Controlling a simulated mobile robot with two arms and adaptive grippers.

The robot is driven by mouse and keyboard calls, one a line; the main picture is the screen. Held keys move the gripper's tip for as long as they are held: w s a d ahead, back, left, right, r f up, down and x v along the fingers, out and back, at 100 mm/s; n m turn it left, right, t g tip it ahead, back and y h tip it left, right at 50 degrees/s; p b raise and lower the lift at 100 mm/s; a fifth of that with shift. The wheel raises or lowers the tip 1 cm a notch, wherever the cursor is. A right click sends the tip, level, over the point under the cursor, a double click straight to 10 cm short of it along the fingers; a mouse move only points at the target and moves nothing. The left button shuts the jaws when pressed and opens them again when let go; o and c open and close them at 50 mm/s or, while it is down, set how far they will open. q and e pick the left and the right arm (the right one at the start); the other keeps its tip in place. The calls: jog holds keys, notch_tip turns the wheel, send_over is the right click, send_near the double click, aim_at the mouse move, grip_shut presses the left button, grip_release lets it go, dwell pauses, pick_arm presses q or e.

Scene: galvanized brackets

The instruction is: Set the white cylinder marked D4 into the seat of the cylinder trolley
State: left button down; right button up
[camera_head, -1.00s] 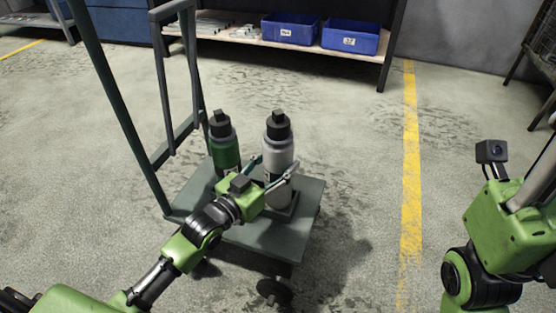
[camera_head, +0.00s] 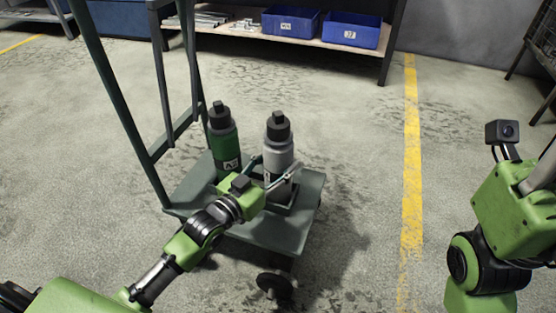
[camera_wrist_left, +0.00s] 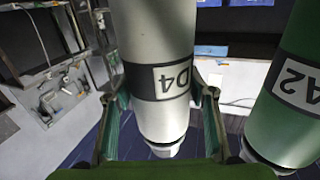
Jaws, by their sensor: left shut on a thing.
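The white cylinder marked D4 (camera_head: 279,155), with a dark cap, stands upright over the deck of the cylinder trolley (camera_head: 255,230). My left gripper (camera_head: 275,178) is shut on it. The wrist view shows the fingers (camera_wrist_left: 162,105) on either side of the white cylinder (camera_wrist_left: 155,40) and its D4 label upside down. A dark seat frame (camera_head: 290,197) shows partly at the cylinder's foot. The gripper hides much of the foot, so I cannot tell whether it rests in the seat. My right gripper is out of view.
A green cylinder marked A2 (camera_head: 224,145) stands on the trolley just left of the white one; it also shows in the wrist view (camera_wrist_left: 295,90). The trolley's handle frame (camera_head: 120,110) rises at left. Blue bins (camera_head: 350,33) sit on a shelf behind.

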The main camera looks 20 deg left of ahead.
pick_arm(q)
jog(key=shift+r, duration=0.2)
jog(key=c, duration=0.9)
grip_release()
jog(key=shift+o, duration=0.2)
jog(key=shift+f, duration=0.1)
jog(key=shift+s+f, duration=0.1)
jog(key=shift+f, duration=0.3)
jog(key=v, duration=1.1)
jog(key=shift+s+r, duration=0.4)
jog(key=shift+a, duration=0.1)
